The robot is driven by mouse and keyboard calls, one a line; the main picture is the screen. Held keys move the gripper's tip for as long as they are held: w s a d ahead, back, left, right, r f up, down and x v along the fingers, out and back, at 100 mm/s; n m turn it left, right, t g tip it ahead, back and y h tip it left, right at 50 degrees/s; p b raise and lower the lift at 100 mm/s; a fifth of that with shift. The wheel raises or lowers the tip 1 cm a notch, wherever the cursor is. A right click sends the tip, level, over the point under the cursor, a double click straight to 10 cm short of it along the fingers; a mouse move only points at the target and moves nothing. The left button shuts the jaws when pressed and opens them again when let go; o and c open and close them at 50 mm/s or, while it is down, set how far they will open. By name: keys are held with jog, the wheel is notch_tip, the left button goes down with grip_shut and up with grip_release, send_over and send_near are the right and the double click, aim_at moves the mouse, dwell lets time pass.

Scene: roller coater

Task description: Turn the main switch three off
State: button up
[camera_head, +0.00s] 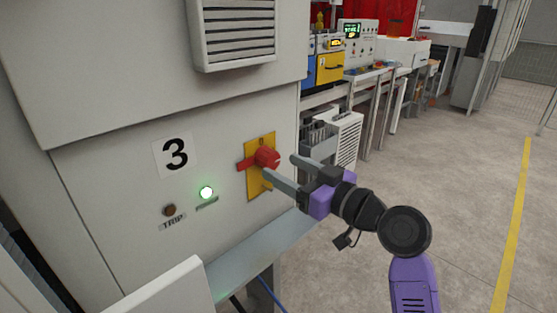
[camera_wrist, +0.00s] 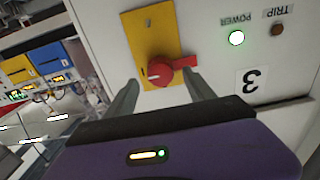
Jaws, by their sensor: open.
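The main switch three is a red rotary handle (camera_head: 266,158) on a yellow plate (camera_head: 262,183), on the grey cabinet face right of the label "3" (camera_head: 176,155). Its lever points left, roughly horizontal, in the head view. A green-white power light (camera_head: 206,192) glows to its lower left. My gripper (camera_head: 282,166) is open in front of the switch, its fingers pointing at the cabinet. In the wrist view the red handle (camera_wrist: 160,71) shows between and beyond the fingertips, with the lever near one fingertip. I cannot tell whether a finger touches it.
A dark trip button (camera_head: 169,210) sits left of the light. A grey ledge (camera_head: 262,250) runs below the switch, and a vent (camera_head: 235,32) projects above. Benches with blue and yellow units (camera_head: 330,68) stand beyond. Floor on the right is open.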

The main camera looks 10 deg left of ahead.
aim_at(274, 163)
jog(key=shift+x, duration=1.55)
jog(key=shift+c, duration=0.2)
grip_shut()
